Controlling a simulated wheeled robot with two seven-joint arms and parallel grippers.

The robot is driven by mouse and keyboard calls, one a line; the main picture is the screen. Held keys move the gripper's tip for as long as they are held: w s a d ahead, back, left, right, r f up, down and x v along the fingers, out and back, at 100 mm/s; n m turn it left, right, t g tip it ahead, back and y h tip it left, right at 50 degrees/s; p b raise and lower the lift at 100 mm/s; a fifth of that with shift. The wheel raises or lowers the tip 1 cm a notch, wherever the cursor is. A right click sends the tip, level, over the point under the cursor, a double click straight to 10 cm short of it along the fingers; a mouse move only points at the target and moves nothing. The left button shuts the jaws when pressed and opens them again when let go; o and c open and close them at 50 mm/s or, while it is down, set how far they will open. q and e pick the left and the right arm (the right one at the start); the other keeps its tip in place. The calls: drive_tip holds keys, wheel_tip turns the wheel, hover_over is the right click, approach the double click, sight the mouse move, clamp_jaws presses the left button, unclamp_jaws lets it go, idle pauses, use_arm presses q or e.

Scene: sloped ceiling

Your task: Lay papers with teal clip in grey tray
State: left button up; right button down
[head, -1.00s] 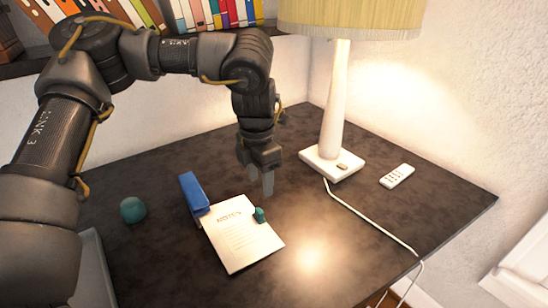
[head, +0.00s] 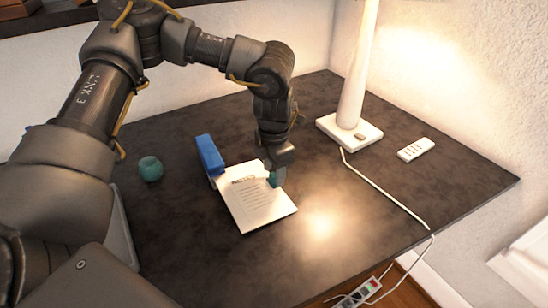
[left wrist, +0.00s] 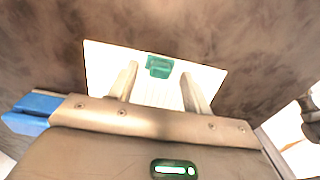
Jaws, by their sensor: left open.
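The white sheaf of papers (head: 258,208) lies flat on the dark desk, with printed lines on it. Its teal clip (head: 273,180) is at the far right edge, partly hidden by my gripper. My left gripper (head: 278,178) points down over that edge. In the left wrist view its two fingers are apart, one on each side of the teal clip (left wrist: 159,66), with the papers (left wrist: 150,95) below; I cannot tell whether they touch. The grey tray (head: 121,228) is at the left of the desk, mostly hidden behind my arm. My right gripper is not in view.
A blue stapler-like object (head: 209,155) stands against the papers' left edge. A teal round pot (head: 150,168) is further left. A white lamp (head: 350,128), its cord (head: 385,192) and a white remote (head: 416,149) are at the right. The desk's front middle is clear.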

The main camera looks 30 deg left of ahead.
sight(287, 201)
use_arm(q)
drive_tip(key=shift+f, duration=0.4)
drive_tip(key=shift+c, duration=0.3)
clamp_jaws()
drive_tip(key=shift+s+d+p, duration=0.1)
drive_tip(key=shift+s+d, duration=0.55)
drive_tip(key=shift+d, duration=0.35)
drive_tip(key=shift+s+d+p, duration=0.15)
drive_tip(key=shift+s+d, duration=0.45)
drive_tip(key=shift+d, duration=0.4)
drive_tip(key=shift+s+d+p, duration=0.1)
drive_tip(key=shift+s+d, duration=0.55)
drive_tip(key=shift+d, duration=0.35)
drive_tip(key=shift+o, duration=0.2)
unclamp_jaws()
